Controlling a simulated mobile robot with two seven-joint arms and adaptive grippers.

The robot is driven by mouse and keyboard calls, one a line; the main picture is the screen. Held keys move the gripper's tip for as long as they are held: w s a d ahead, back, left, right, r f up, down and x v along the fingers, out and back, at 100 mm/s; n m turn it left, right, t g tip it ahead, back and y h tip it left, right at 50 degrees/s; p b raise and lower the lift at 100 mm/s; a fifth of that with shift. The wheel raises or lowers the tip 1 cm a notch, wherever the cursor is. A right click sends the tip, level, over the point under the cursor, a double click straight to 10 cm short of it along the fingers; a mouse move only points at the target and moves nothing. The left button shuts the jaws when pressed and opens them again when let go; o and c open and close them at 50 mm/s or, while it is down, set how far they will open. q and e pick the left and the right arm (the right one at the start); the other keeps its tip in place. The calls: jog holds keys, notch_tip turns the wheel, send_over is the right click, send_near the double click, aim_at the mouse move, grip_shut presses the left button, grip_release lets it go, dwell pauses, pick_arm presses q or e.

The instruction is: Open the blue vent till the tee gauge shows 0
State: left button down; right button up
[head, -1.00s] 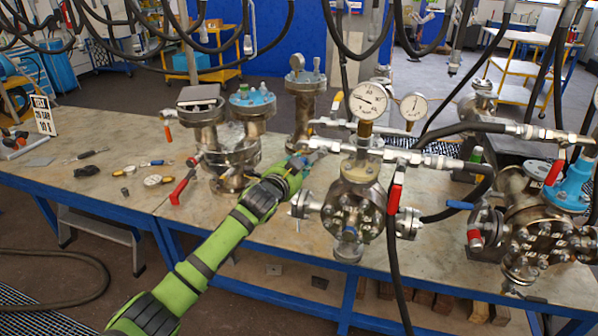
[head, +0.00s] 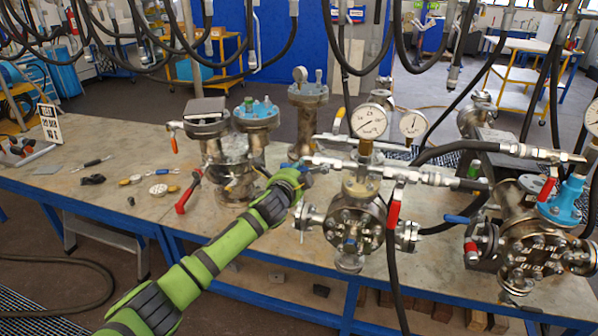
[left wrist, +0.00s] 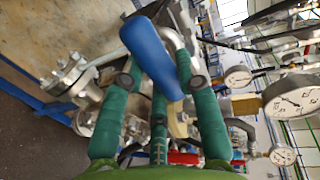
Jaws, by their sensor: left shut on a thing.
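The blue vent handle (left wrist: 150,52) lies between the green fingers of my left gripper (left wrist: 161,84) in the left wrist view. In the head view my left gripper (head: 296,174) is at the left end of the metal pipe run, shut on the handle, which it mostly hides. A large white dial gauge (head: 369,122) stands on the brass fitting above the centre flanged vessel (head: 354,222); it looks like the tee gauge. Its needle is too small to read surely. My right gripper is not in view.
A smaller gauge (head: 413,124) stands just right of the large one. A red-handled valve (head: 188,192) and flanged vessels are left of my gripper. Black hoses hang overhead and cross the right side. The bench's left part (head: 110,200) holds small loose tools.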

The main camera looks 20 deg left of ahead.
pick_arm(q)
jog(key=c, duration=0.9)
grip_release()
jog(key=shift+o, duration=0.2)
jog(key=s+r, duration=0.2)
jog(key=s, duration=0.9)
jog(key=shift+s+a+r, duration=0.15)
jog(key=shift+s+a, duration=0.05)
jog(key=shift+s, duration=0.15)
